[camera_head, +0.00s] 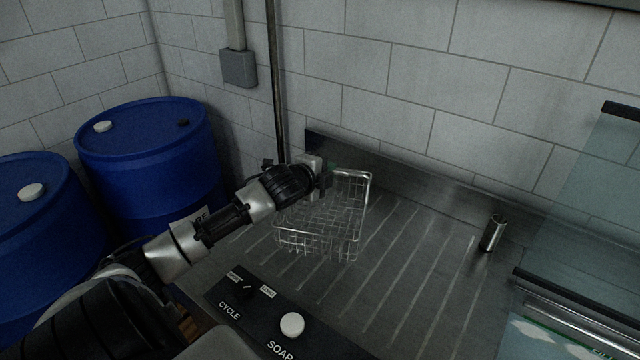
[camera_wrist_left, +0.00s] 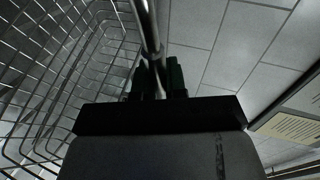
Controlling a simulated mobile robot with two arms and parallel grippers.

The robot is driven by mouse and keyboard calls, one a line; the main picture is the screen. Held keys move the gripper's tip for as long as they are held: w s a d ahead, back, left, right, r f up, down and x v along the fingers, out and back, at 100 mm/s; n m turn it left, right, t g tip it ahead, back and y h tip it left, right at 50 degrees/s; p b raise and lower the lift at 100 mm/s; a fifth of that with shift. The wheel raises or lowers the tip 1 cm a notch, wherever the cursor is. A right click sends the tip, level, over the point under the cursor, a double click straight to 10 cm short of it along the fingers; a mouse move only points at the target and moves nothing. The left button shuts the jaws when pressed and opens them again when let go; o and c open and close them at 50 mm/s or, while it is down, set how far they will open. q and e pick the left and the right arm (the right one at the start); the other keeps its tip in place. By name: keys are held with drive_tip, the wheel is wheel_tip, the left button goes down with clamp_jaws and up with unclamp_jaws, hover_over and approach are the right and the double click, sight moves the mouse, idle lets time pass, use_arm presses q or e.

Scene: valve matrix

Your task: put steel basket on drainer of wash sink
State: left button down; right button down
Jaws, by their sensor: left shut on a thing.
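The steel basket (camera_head: 322,222), an open wire basket, is at the middle of the head view, over the grooved metal drainer (camera_head: 400,270). I cannot tell whether its underside touches the drainer. My left gripper (camera_head: 328,172) is shut on the basket's far upper rim, near its left corner. In the left wrist view the gripper (camera_wrist_left: 158,80) has its two dark fingers around a steel rim bar, and the basket's wire mesh (camera_wrist_left: 60,70) fills the left side. The arm covers part of the basket's left side. My right gripper is not in view.
A small metal cylinder (camera_head: 493,232) stands on the drainer to the right. A black panel with a white knob (camera_head: 291,325) is in front. Blue drums (camera_head: 150,150) stand at left. A glass panel (camera_head: 590,220) is at right. A tiled wall rises behind.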

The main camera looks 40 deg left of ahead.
use_arm(q)
drive_tip(key=shift+s+a+f, duration=0.35)
drive_tip(key=shift+s+a, duration=0.15)
drive_tip(key=shift+a, duration=0.25)
drive_tip(key=shift+s+f, duration=0.1)
drive_tip(key=shift+f, duration=0.15)
wheel_tip(320, 180, down, 4)
drive_tip(key=shift+r+p, duration=0.15)
drive_tip(key=shift+p, duration=0.55)
drive_tip(key=c, duration=1.2)
unclamp_jaws()
drive_tip(key=shift+o, duration=0.2)
